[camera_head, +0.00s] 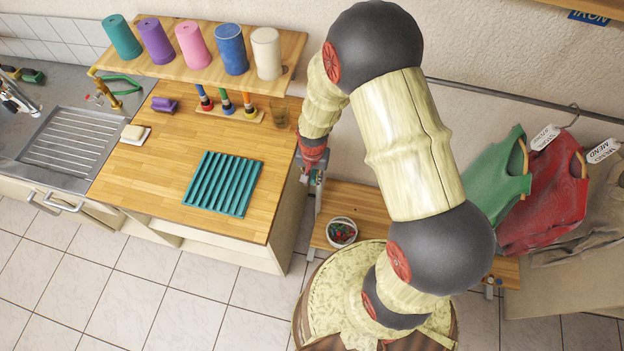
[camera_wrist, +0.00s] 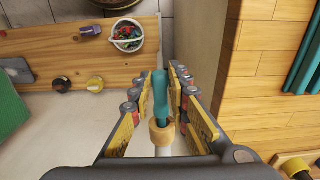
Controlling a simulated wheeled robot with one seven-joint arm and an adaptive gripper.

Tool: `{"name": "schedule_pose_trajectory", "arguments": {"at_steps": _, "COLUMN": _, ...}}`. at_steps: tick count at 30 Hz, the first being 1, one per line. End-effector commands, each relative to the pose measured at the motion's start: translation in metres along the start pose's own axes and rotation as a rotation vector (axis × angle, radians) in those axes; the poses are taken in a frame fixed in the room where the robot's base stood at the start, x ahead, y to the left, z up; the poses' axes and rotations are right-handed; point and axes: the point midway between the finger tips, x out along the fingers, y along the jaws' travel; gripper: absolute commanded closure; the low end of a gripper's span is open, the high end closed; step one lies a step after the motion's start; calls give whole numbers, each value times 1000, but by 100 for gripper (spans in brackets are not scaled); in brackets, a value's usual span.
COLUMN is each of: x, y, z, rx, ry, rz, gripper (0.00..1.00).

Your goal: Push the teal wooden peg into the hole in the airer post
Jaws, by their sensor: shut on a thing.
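In the wrist view the teal peg (camera_wrist: 160,97) is between the two fingers of my gripper (camera_wrist: 166,78), which is shut on it. A tan wooden collar (camera_wrist: 161,134) and a pale upright piece lie below the peg in the picture. In the head view my gripper (camera_head: 313,176) is beside the worktop's right edge, above a narrow pale post (camera_head: 318,205). The hole and the peg's tip cannot be made out.
A bowl of small coloured things (camera_head: 341,232) stands on a low wooden bench (camera_head: 362,205). The worktop (camera_head: 145,190) is close to my gripper's right in the wrist view and carries a ribbed teal mat (camera_head: 223,183). Garments (camera_head: 540,195) hang at the right.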

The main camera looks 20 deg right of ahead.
Motion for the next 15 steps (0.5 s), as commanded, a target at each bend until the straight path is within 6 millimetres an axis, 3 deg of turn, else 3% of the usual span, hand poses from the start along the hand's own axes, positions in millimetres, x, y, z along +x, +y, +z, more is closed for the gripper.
{"name": "schedule_pose_trajectory", "arguments": {"at_steps": 15, "x": 0, "y": 0, "z": -15, "rx": 0, "ry": 2, "rz": -1, "gripper": 100}}
